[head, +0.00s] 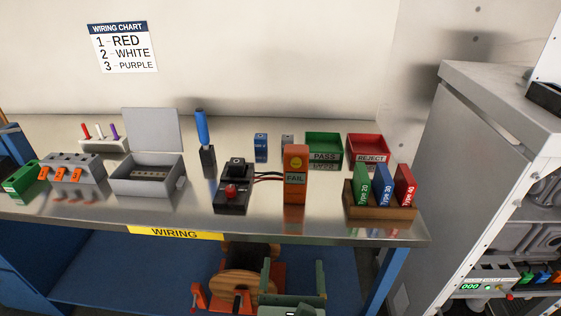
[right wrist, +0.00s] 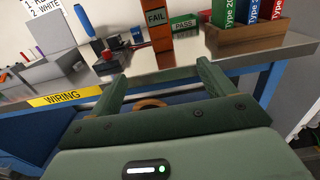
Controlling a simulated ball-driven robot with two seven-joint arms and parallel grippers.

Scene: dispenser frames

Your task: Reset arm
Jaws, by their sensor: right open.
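My right gripper (head: 293,272) is low in the head view, in front of and below the wiring table's front edge. Its two green fingers are apart with nothing between them. In the right wrist view the open fingers (right wrist: 160,82) point toward the table edge and the yellow WIRING label (right wrist: 68,98). My left gripper is not in view.
The metal table (head: 110,215) holds a grey open box (head: 145,185), a black device with a red knob (head: 232,195), an orange FAIL block (head: 295,185), a green PASS bin (head: 323,142), a red REJECT bin (head: 368,145) and a binder holder (head: 380,212). A spool (head: 240,262) is below. A grey cabinet (head: 450,150) stands right.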

